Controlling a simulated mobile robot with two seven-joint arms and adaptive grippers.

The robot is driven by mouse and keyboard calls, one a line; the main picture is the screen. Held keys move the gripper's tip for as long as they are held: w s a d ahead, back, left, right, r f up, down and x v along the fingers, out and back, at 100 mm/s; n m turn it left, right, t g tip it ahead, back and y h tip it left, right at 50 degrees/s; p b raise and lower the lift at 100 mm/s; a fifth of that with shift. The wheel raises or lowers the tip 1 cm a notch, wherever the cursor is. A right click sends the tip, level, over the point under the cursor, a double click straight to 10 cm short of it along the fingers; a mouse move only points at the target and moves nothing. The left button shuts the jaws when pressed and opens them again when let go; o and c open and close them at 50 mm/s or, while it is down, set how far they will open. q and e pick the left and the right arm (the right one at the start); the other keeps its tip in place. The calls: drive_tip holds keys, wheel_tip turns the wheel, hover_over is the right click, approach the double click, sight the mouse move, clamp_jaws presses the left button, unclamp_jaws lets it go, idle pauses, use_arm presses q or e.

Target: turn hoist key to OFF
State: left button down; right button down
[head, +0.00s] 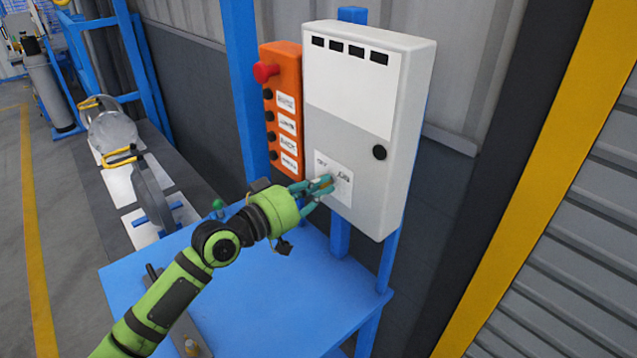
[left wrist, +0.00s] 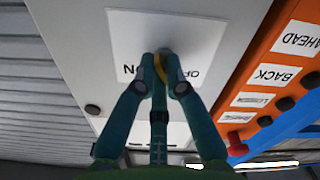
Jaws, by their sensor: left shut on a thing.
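The hoist key (left wrist: 159,75) shows as a yellow piece between the fingers of my left gripper (head: 322,186), at the white label plate (head: 342,168) low on the grey control box (head: 368,150). In the left wrist view the left gripper (left wrist: 161,65) is shut on the key, and its tips hide most of it. The label plate there (left wrist: 125,45) appears upside down, with ON to the left of the fingers and OFF to the right. Which mark the key points to cannot be told. My right gripper is not in view.
An orange pendant (head: 282,110) with a red button (head: 264,72) and several black buttons hangs left of the box. A blue table (head: 300,290) stands below, with a dark lever-like part near my arm. A black knob (head: 379,152) sits on the box front.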

use_arm(q)
drive_tip(key=shift+r+n+p, duration=0.1)
drive_tip(key=shift+n+p, duration=0.25)
drive_tip(key=shift+n, duration=0.75)
drive_tip(key=c, duration=1.3)
unclamp_jaws()
drive_tip(key=v, duration=1.2)
